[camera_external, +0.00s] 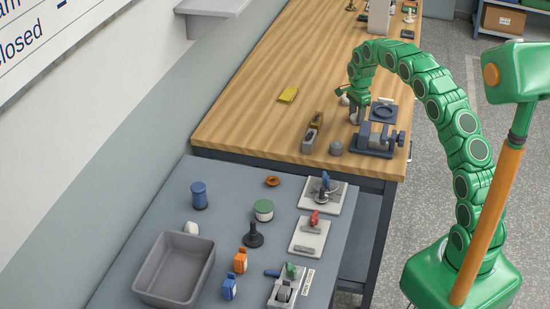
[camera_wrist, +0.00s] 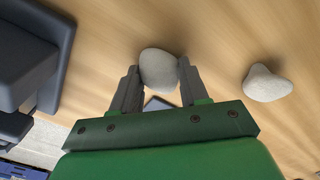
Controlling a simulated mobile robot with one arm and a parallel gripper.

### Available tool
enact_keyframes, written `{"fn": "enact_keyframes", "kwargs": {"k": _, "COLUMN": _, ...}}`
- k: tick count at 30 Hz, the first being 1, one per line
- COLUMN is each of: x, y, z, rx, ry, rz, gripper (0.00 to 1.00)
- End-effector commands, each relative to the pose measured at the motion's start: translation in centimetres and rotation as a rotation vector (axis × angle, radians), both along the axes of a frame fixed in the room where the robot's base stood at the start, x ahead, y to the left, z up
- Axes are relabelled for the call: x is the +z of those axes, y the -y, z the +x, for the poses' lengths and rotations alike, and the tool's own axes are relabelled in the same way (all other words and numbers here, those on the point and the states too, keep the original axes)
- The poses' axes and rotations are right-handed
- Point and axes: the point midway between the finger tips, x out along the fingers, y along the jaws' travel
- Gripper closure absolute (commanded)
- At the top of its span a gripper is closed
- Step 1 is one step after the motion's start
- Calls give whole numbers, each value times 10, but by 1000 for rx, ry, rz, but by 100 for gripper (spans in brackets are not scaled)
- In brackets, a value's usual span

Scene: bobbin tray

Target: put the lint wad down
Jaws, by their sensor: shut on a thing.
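My gripper (camera_wrist: 159,88) is shut on a rounded, pale grey-white lint wad (camera_wrist: 159,68), which sits between the two grey fingertips in the wrist view. A wooden tabletop shows behind it; I cannot tell whether the wad touches the wood. In the external view my gripper (camera_external: 355,114) points down over the right part of the wooden bench, just left of a dark grey fixture (camera_external: 378,138). The held wad is small and partly hidden there. A second pale lump (camera_wrist: 266,83) lies on the wood to the right in the wrist view, apart from my gripper.
A grey dome (camera_external: 336,147), a narrow holder (camera_external: 309,138) and a yellow pad (camera_external: 288,95) are on the wooden bench (camera_external: 245,110). Its left part is mostly clear. The lower grey table holds a grey bin (camera_external: 157,291), a pale lump (camera_external: 191,228) and several small items.

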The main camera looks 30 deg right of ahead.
Motion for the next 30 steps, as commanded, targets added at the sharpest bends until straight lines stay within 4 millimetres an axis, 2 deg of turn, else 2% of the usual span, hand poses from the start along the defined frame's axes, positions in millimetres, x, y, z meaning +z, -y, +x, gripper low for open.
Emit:
{"fn": "enact_keyframes", "kwargs": {"k": 1, "x": -2, "y": 0, "z": 0, "rx": 0, "ry": -1, "rz": 0, "gripper": 84}}
{"fn": "enact_keyframes", "kwargs": {"k": 2, "x": -2, "y": 0, "z": 0, "rx": 0, "ry": -1, "rz": 0, "gripper": 54}}
{"fn": "enact_keyframes", "kwargs": {"k": 6, "x": -1, "y": 0, "z": 0, "rx": 0, "ry": -1, "rz": 0, "gripper": 33}}
{"fn": "enact_keyframes", "kwargs": {"k": 7, "x": -1, "y": 0, "z": 0, "rx": 0, "ry": -1, "rz": 0, "gripper": 30}}
{"fn": "enact_keyframes", "kwargs": {"k": 15, "x": -1, "y": 0, "z": 0, "rx": 0, "ry": 0, "rz": 0, "gripper": 30}}
{"fn": "enact_keyframes", "kwargs": {"k": 20, "x": 9, "y": 0, "z": 1, "rx": 0, "ry": 2, "rz": 0, "gripper": 30}}
{"fn": "enact_keyframes", "kwargs": {"k": 23, "x": 22, "y": 0, "z": 0, "rx": 0, "ry": 2, "rz": 0, "gripper": 30}}
{"fn": "enact_keyframes", "kwargs": {"k": 30, "x": 68, "y": -1, "z": 1, "rx": 1, "ry": 4, "rz": -1, "gripper": 30}}
